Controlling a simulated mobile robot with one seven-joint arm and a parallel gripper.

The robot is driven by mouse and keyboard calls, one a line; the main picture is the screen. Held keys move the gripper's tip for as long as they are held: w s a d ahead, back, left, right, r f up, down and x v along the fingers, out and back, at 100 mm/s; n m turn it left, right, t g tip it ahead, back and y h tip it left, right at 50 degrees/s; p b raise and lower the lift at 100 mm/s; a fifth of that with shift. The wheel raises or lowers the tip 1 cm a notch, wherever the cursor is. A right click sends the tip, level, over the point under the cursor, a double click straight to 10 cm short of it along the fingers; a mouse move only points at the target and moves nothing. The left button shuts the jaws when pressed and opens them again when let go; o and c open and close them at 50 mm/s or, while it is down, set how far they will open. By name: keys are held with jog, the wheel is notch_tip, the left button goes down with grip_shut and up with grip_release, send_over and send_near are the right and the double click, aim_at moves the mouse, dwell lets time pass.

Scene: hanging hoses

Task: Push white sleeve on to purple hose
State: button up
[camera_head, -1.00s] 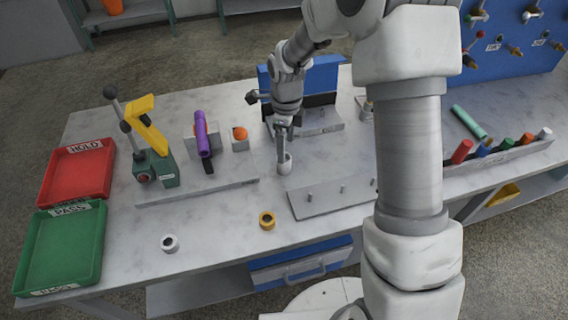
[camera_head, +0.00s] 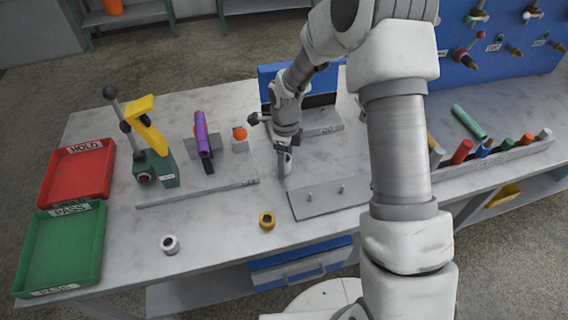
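The purple hose (camera_head: 203,134) lies in a clamp on the grey fixture plate, with its open end towards me. My gripper (camera_head: 284,178) points down at the table, right of that plate. A white sleeve (camera_head: 289,163) shows partly behind its near finger; whether the fingers touch or hold it cannot be seen. Another short white ring (camera_head: 170,244) with a dark bore stands alone at the front left of the table. A yellow ring (camera_head: 267,221) stands at the front middle.
Red (camera_head: 76,171) and green (camera_head: 64,249) trays lie at the left. A pegged plate (camera_head: 312,202) lies right of my gripper. A rack of coloured hoses (camera_head: 505,152) is farther right.

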grip_shut()
jog(key=shift+r, duration=0.15)
